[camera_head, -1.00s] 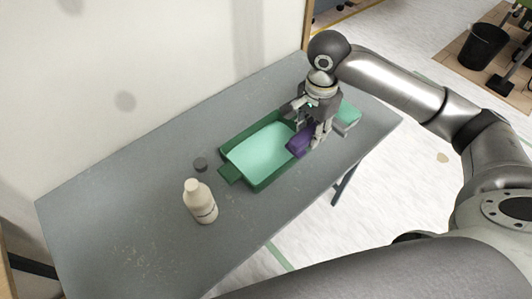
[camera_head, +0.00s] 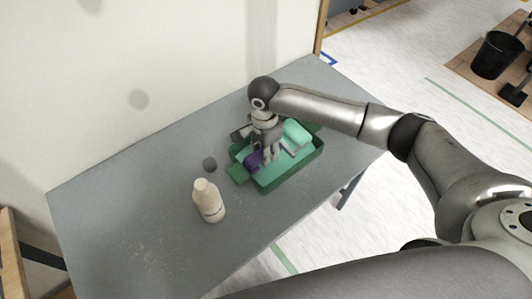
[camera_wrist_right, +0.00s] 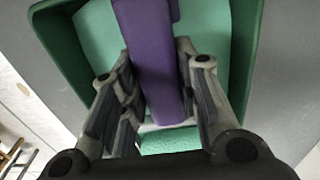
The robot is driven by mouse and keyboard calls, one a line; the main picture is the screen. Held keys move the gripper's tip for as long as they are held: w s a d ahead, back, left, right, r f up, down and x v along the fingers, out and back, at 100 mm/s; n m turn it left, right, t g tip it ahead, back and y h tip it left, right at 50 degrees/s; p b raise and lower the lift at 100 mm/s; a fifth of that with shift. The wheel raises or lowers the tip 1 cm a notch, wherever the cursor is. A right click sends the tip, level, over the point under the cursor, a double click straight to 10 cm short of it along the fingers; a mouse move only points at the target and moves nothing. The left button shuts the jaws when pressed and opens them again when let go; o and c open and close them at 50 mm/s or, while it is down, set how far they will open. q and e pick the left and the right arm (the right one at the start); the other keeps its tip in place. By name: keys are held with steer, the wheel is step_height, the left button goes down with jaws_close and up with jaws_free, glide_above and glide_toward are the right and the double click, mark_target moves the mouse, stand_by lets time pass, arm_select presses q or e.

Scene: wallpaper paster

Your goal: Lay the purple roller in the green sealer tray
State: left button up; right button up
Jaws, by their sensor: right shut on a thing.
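The green sealer tray (camera_head: 317,158) lies on the grey table, with a mint-coloured inside. It also shows behind my fingers in the right wrist view (camera_wrist_right: 60,48). My right gripper (camera_head: 267,158) is over the tray, shut on the purple handle of the roller (camera_head: 253,160). In the right wrist view the purple handle (camera_wrist_right: 152,60) runs between the two fingers (camera_wrist_right: 160,100). The roller's mint head (camera_head: 297,133) is over the tray's far right part. I cannot tell whether the roller touches the tray floor. My left gripper is not in view.
The left part of the grey table (camera_head: 120,215) is clear. A white wall (camera_head: 150,60) borders the back edge.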

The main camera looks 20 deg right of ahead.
steer(key=shift+d+f, duration=0.1)
steer(key=shift+f, duration=0.8)
steer(key=o, duration=1)
step_height(320, 180, up, 12)
steer(key=shift+r, duration=0.1)
